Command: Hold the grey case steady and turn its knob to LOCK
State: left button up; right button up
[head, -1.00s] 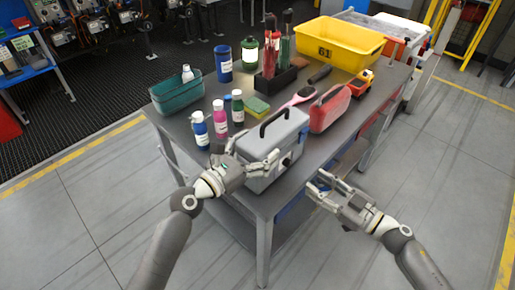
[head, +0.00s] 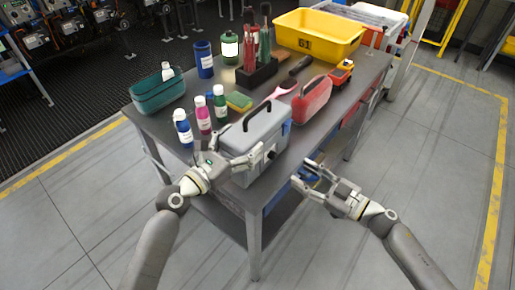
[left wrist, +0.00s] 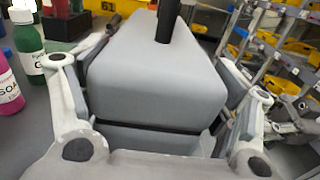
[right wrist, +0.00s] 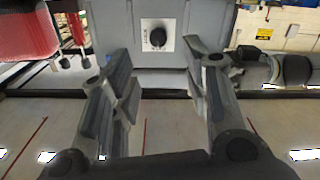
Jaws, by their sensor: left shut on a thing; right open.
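The grey case (head: 262,125) with a dark top handle stands upright near the table's front corner. My left gripper (head: 232,157) is shut on the case, one finger along each side; the case also fills the gap between the fingers in the left wrist view (left wrist: 155,85). The dark round knob (head: 271,154) sits on a white plate on the case's end face. It shows clearly in the right wrist view (right wrist: 156,37); its marks are too small to read. My right gripper (head: 304,174) is open and empty, off the table's edge, facing the knob and apart from it.
A red case (head: 312,100) stands close behind the grey case. A yellow bin (head: 318,40) is at the back. Free floor lies under my right gripper.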

aim_at(272, 155)
jog(key=w+a+m, duration=0.2)
jog(key=m, duration=1)
jog(key=w+a+m, duration=0.1)
jog(key=a+m, duration=0.2)
jog(key=m, duration=0.9)
jog(key=w+a+m, duration=0.2)
jog(key=m, duration=1)
jog(key=shift+w+a+g, duration=0.3)
jog(key=shift+a+g, duration=0.05)
jog(key=shift+g, duration=0.05)
jog(key=shift+c, duration=0.2)
grip_shut()
